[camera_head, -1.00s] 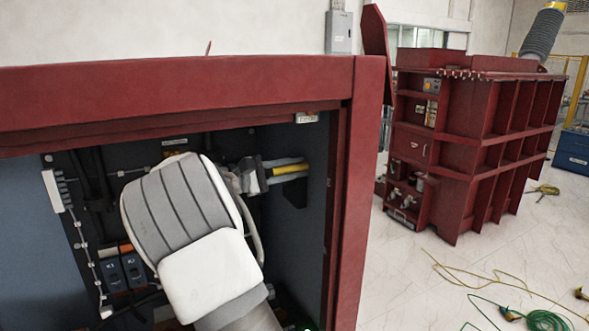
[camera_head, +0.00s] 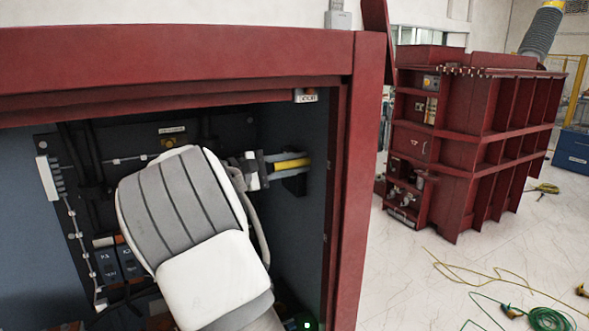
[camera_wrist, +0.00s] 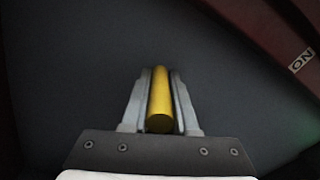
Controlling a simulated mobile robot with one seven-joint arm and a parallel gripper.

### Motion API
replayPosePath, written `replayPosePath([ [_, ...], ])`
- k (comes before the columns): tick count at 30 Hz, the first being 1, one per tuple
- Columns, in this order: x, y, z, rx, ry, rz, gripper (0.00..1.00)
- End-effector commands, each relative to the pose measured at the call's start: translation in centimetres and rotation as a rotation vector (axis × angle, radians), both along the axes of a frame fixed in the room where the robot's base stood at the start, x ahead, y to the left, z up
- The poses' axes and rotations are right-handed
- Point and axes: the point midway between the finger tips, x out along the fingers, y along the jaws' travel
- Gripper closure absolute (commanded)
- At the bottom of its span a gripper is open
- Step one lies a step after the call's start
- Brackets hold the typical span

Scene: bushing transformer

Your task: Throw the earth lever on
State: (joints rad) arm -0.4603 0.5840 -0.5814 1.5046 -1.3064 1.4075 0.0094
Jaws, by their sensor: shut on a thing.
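The earth lever shows as a yellow bar (camera_head: 292,162) by the right inner wall of the red cabinet, lying roughly level. In the wrist view the yellow lever (camera_wrist: 161,102) lies between the two grey fingers. My gripper (camera_head: 287,163) is shut on it, with one finger along each side; it also shows in the wrist view (camera_wrist: 160,95). My white and grey arm covers the middle of the cabinet opening. The lever's pivot is not clearly visible. An ON label (camera_wrist: 301,61) is at the upper right of the wrist view, on a dark red part.
The red cabinet frame (camera_head: 345,190) borders the opening above and on the right, close to my arm. Blue switches (camera_head: 118,264) sit on the back panel. Outside, a second red unit (camera_head: 470,140) and loose cables (camera_head: 545,318) are on the floor.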

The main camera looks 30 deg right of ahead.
Motion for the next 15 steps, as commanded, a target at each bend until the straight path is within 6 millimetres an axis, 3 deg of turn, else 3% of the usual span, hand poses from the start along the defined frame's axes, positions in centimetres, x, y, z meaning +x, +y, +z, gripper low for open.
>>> replayPosePath([
  [1, -0.3, 0.0, -1.5, 0.002, -0.035, 0.001, 1.0],
  [15, -1.8, 0.1, -6.5, -0.001, -0.404, 0.001, 1.0],
])
